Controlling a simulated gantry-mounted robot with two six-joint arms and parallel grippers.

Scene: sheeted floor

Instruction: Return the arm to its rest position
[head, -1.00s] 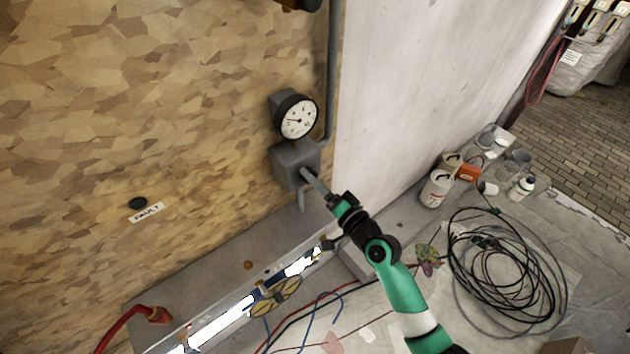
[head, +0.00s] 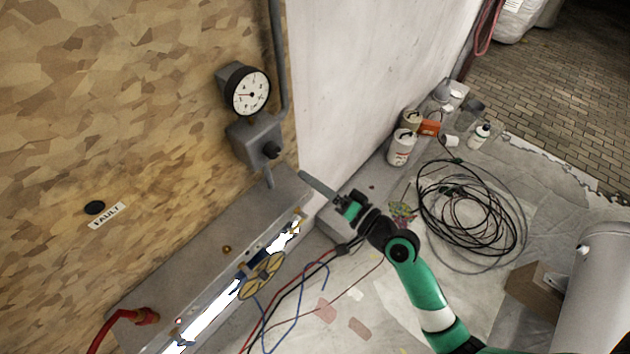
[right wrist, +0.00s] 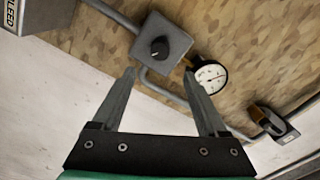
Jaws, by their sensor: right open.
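My right arm, green and white, reaches in from the lower right of the head view. Its gripper (head: 318,187) is open and empty, in front of the pale wall just right of a grey box with a black knob (head: 272,150). In the right wrist view, the two fingers (right wrist: 160,100) are spread apart with nothing between them. The grey box (right wrist: 161,42) and its knob show beyond the fingertips, apart from them. A round white gauge (head: 248,92) sits above the box; it also shows in the right wrist view (right wrist: 210,77). My left gripper is not in view.

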